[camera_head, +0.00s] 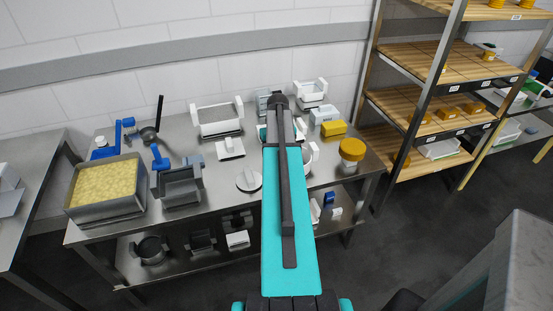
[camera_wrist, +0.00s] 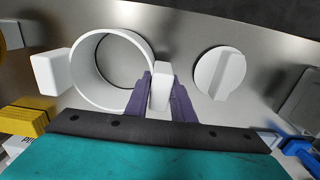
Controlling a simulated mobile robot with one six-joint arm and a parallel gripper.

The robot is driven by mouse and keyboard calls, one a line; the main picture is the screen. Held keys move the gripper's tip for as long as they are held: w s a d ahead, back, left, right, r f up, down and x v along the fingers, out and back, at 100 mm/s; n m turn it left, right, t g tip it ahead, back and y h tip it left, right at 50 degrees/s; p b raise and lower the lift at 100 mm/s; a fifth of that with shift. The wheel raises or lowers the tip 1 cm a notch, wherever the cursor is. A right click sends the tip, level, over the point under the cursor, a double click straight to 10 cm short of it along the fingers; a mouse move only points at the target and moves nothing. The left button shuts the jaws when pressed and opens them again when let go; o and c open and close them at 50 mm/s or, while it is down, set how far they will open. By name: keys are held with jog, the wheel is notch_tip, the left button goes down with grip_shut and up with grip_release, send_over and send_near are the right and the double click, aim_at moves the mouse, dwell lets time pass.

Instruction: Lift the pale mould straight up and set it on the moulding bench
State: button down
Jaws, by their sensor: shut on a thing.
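The pale mould (camera_wrist: 88,88) is an open white ring with a block-like lug on each side. In the wrist view my gripper (camera_wrist: 161,92) has its purple fingers closed on either side of the right lug. Steel shows through the ring; I cannot tell whether its base touches the surface. In the head view only a white edge of the mould (camera_head: 311,155) shows beside my arm, which hides the rest and the fingers. The steel bench (camera_head: 222,197) lies under it. Which surface is the moulding bench is not marked.
A white round lid (camera_wrist: 219,73) with a ridge lies close to the right of the held lug. A yellow block (camera_wrist: 28,117) is near the left lug. A curd tub (camera_head: 105,187), grey box mould (camera_head: 180,187) and orange round (camera_head: 352,150) crowd the bench. Shelves (camera_head: 440,100) stand right.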

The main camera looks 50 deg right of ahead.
jog(key=shift+f, duration=0.2)
jog(key=c, duration=1.4)
grip_release()
jog(key=shift+c, duration=0.2)
jog(key=shift+r, duration=0.15)
jog(key=shift+r+p, duration=1.9)
jog(key=shift+r, duration=0.95)
jog(key=shift+r, duration=0.15)
